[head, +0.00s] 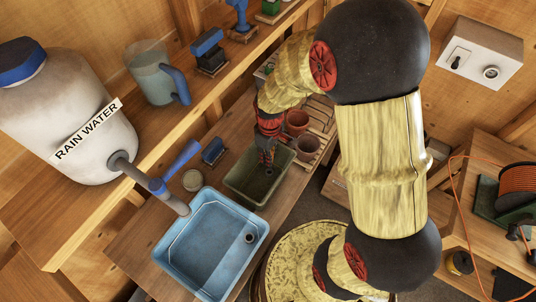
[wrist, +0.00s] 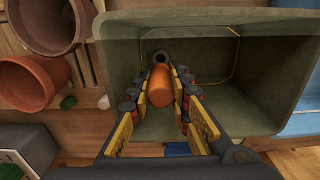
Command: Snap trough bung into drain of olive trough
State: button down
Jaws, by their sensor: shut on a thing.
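The trough bung (wrist: 160,86) is an orange cylinder between the finger pads of my gripper (wrist: 160,76) in the wrist view. My gripper is shut on it. The olive trough (wrist: 215,112) fills much of the wrist view, and the fingers reach into it. A dark ring, the drain (wrist: 161,57), shows just beyond the bung's far end. I cannot tell whether the bung touches or enters it. In the head view my gripper (head: 267,154) points down into the olive trough (head: 240,187), and the bung cannot be made out there.
A blue trough (head: 200,250) with its own dark drain stands beside the olive one, under the rain water barrel's (head: 75,110) tap. Terracotta pots (head: 297,122) stand close on the other side. A shelf with a jug (head: 152,75) runs along the back.

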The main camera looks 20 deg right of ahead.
jog(key=shift+r, duration=0.1)
jog(key=shift+f+b, duration=1.2)
jog(key=shift+f, duration=0.95)
jog(key=shift+s+f+b, duration=0.1)
jog(key=shift+f+b, duration=0.45)
jog(key=shift+f, duration=0.7)
jog(key=c, duration=1.6)
grip_release()
jog(key=shift+r, duration=0.1)
notch_tip(320, 180, up, 12)
jog(key=shift+f, duration=0.1)
